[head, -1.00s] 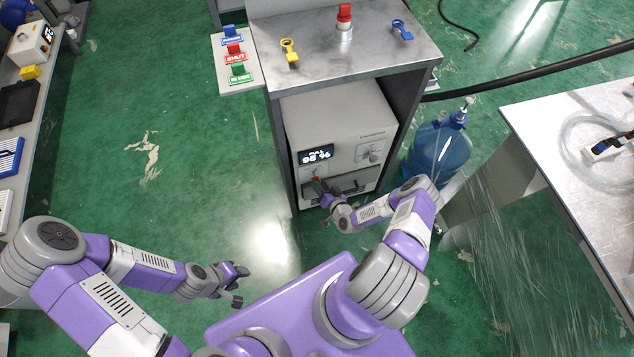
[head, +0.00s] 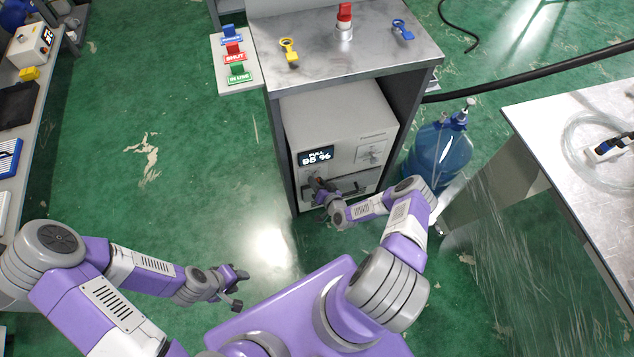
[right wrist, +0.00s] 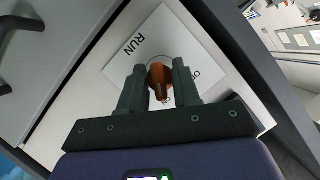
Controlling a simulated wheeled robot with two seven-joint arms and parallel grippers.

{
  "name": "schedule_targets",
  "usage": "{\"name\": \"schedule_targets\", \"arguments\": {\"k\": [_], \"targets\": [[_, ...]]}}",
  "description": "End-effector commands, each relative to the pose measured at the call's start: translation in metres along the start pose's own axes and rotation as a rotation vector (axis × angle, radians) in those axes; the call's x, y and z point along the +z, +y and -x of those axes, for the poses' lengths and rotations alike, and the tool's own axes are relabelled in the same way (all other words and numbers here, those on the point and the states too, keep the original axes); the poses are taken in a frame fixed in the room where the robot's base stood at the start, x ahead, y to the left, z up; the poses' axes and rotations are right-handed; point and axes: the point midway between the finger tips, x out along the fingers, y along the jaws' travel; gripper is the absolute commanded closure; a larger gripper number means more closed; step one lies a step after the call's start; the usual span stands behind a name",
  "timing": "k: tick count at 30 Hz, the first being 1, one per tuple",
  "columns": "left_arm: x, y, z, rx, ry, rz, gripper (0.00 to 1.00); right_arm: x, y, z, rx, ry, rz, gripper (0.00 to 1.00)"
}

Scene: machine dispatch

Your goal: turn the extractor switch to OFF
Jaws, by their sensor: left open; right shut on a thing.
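The extractor (head: 340,115) is a pale grey box in a dark metal cabinet, with a lit display (head: 316,157) on its front. In the right wrist view, its orange switch knob (right wrist: 160,78) sits on a white plate (right wrist: 165,32) marked RUN, with a second label starting with O partly hidden by a finger. My right gripper (right wrist: 160,85) is shut on the knob, one finger on each side. In the head view, my right gripper (head: 321,190) is at the extractor's lower left front and mostly hides the knob. My left gripper (head: 238,288) is open and empty over the floor.
The cabinet top (head: 375,50) carries a red-topped piece (head: 344,20), a yellow tag (head: 289,50) and a blue tag (head: 402,29). A blue bottle (head: 440,150) stands right of the cabinet, near a table (head: 570,120).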

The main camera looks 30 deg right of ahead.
Motion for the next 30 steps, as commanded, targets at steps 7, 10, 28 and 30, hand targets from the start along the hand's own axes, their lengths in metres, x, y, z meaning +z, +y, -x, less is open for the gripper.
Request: {"name": "schedule_targets", "arguments": {"k": [7,10,28,30], "targets": [[0.000,0.003,0.009,0.000,0.000,0.000,0.57,-0.001,-0.002,0.000,0.029,-0.001,0.077,0.99],[0.001,0.005,0.014,0.000,0.000,0.000,0.57,-0.002,-0.003,0.000,0.055,0.000,0.138,0.99],[0.002,0.016,0.043,0.000,0.000,0.000,0.57,0.000,-0.004,0.000,0.264,0.001,0.653,0.99],[0.002,0.017,0.044,0.000,0.000,0.000,0.57,0.001,-0.004,0.000,0.290,0.001,0.714,0.99]]}}
